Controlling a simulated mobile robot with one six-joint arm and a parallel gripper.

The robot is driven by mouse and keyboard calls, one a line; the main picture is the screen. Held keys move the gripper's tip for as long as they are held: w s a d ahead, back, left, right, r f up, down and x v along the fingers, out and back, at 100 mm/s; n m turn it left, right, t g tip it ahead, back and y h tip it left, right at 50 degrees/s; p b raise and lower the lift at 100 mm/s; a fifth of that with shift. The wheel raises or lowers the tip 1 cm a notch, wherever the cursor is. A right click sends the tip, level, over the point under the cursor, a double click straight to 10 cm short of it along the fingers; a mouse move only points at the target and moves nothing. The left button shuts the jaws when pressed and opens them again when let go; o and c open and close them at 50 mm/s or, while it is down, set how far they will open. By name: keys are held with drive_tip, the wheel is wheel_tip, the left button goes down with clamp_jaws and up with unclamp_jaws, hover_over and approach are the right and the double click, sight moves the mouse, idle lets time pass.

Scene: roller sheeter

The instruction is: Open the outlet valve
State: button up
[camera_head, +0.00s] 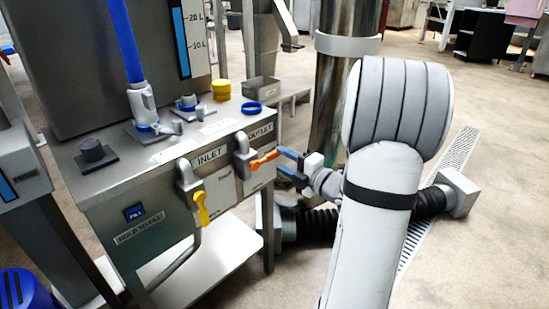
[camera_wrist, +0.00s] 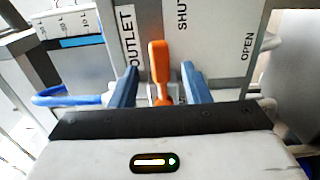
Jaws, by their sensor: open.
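The outlet valve has an orange lever (camera_head: 264,160) on a grey elbow pipe (camera_head: 242,150), below the OUTLET label (camera_head: 260,133) on the machine's front. In the head view the lever points out to the right, towards my gripper (camera_head: 279,159). In the wrist view the orange lever (camera_wrist: 157,60) stands between the two blue fingers of my gripper (camera_wrist: 160,70). The fingers are open, with a visible gap on each side of the lever. SHUT (camera_wrist: 182,16) and OPEN (camera_wrist: 248,46) labels are on the panel to its right.
A yellow lever (camera_head: 201,207) hangs down at the INLET label (camera_head: 211,156) on the left. A blue ring (camera_head: 252,108) and a yellow cap (camera_head: 221,89) are on the machine top. A steel column (camera_head: 330,95) stands behind my arm. Open floor lies to the right.

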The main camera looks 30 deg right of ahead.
sight(276, 156)
drive_tip(key=x, duration=0.5)
drive_tip(key=shift+b, duration=0.35)
drive_tip(key=shift+s, duration=0.1)
drive_tip(key=shift+c, duration=0.2)
clamp_jaws()
drive_tip(key=shift+d, duration=0.1)
